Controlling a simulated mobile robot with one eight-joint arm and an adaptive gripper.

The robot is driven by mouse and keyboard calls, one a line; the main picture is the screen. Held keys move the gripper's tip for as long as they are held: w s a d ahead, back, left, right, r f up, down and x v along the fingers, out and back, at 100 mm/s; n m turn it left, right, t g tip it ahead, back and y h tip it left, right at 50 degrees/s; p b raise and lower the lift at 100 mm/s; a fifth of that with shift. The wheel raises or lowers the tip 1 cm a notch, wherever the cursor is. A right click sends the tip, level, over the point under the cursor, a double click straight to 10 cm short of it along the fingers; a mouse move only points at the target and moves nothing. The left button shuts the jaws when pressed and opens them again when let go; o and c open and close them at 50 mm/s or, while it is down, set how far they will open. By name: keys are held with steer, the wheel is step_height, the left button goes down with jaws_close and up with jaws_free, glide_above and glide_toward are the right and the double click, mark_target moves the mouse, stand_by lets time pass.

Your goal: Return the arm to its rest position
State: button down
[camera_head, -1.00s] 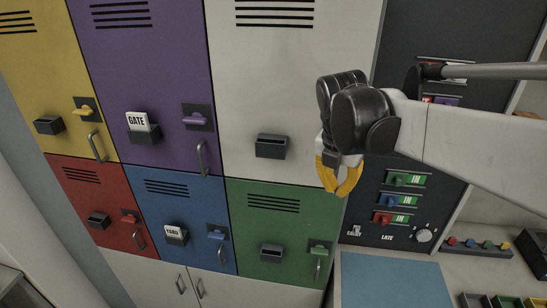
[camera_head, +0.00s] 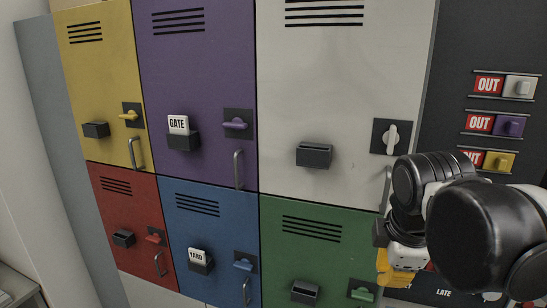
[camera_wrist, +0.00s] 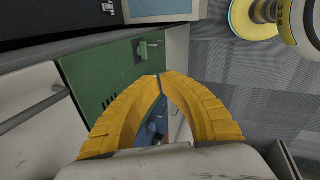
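My gripper (camera_head: 400,268) has yellow fingers and hangs at the lower right in the head view, in front of the green locker's right edge. In the wrist view its curved fingers (camera_wrist: 160,78) meet at the tips, with nothing between them. The black and white arm links are folded close to the camera at the lower right and hide part of the dark board. The gripper appears apart from the locker fronts.
Yellow (camera_head: 102,75), purple (camera_head: 195,75), white (camera_head: 345,90), red (camera_head: 125,205), blue (camera_head: 210,215) and green (camera_head: 310,260) lockers have protruding handles and card holders. The dark board (camera_head: 450,110) at right shows OUT sliders. Grey floor (camera_wrist: 240,90) is open in the wrist view.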

steer(key=s+a+f+m+t+b, duration=0.1)
steer(key=f+m+b, duration=0.6)
steer(key=f, duration=0.7)
steer(key=s+a+f+m+t+y+b, duration=0.1)
steer(key=s+f+m+b, duration=0.3)
steer(key=f+m+b, duration=0.4)
step_height(320, 180, down, 6)
steer(key=shift+s+a+f+m+t+b, duration=0.15)
steer(key=shift+s+a+m+t+b, duration=0.15)
steer(key=shift+t+b, duration=0.25)
